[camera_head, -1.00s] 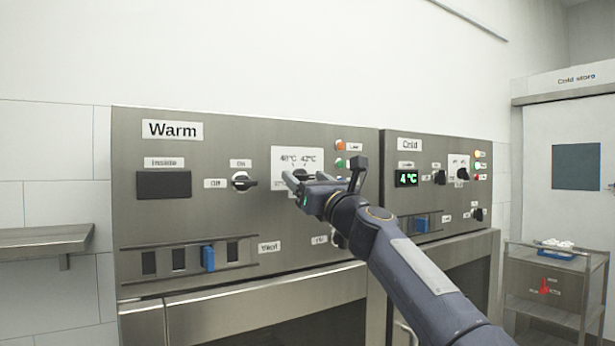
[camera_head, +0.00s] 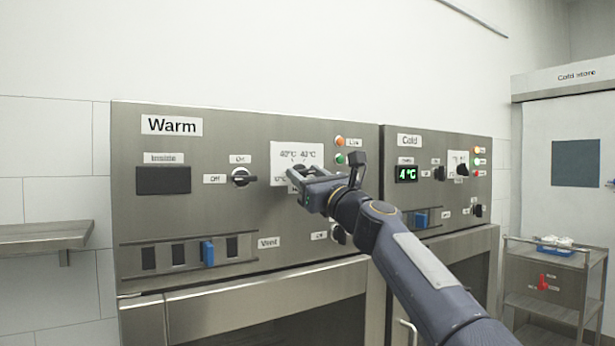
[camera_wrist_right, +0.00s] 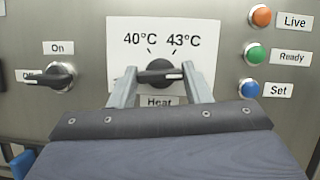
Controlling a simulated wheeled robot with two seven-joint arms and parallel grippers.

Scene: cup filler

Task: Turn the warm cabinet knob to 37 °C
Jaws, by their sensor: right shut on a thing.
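The warm cabinet (camera_head: 215,135) carries a white scale plate (camera_head: 310,155) with a black Heat knob, best seen in the right wrist view (camera_wrist_right: 157,72). Labels 40°C and 43°C show above the knob. I cannot make out a 37°C label. The knob's bar lies roughly sideways, with a pale mark at its right end. My right gripper (camera_head: 303,170) is at the knob, its fingers on either side in the right wrist view (camera_wrist_right: 160,72), and is shut on it. The fingers hide part of the scale. My left gripper is not in view.
An On/Off knob (camera_head: 241,177) and a dark Inside display (camera_head: 163,180) are left of the plate. Indicator buttons (camera_wrist_right: 257,53) are close on the right. The cold cabinet (camera_head: 440,145) reads 4 °C. A trolley (camera_head: 550,300) stands at the far right.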

